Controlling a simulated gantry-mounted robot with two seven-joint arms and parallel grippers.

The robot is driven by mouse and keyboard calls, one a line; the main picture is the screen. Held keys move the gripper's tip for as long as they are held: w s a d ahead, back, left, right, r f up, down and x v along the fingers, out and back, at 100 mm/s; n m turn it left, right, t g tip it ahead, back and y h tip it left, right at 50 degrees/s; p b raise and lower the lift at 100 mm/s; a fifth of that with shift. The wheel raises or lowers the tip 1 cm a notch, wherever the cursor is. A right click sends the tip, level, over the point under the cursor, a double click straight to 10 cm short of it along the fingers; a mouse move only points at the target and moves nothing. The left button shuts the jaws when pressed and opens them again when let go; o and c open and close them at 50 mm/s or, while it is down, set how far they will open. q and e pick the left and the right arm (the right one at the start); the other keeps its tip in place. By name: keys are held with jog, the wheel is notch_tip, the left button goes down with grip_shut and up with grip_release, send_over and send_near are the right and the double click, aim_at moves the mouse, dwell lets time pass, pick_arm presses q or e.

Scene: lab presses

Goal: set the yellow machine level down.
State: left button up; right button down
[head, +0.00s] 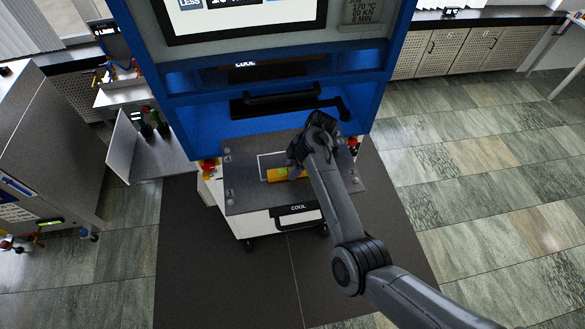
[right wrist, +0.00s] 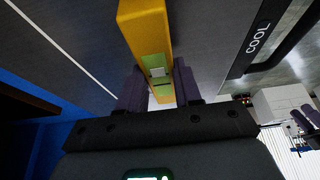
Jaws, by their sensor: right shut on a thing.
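The yellow machine level (head: 281,175) is at the middle of the dark grey cart top (head: 245,200), beside a white outlined rectangle. In the right wrist view the level (right wrist: 144,30) is a long yellow bar with a pale green vial. My right gripper (head: 297,171) is shut on it, with one dark finger on each side. I cannot tell whether the level touches the top or is just above it. The gripper and wrist hide part of the level and outline in the head view. My left gripper is not in view.
A blue press (head: 375,95) with a dark handled drawer (head: 285,103) stands right behind the cart. A grey side table (head: 165,160) with bottles is at left, and a grey cabinet (head: 50,140) is farther left. Tiled floor at right is clear.

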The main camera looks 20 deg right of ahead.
jog(key=shift+f, duration=0.2)
jog(key=c, duration=0.8)
grip_release()
jog(key=shift+r, duration=0.1)
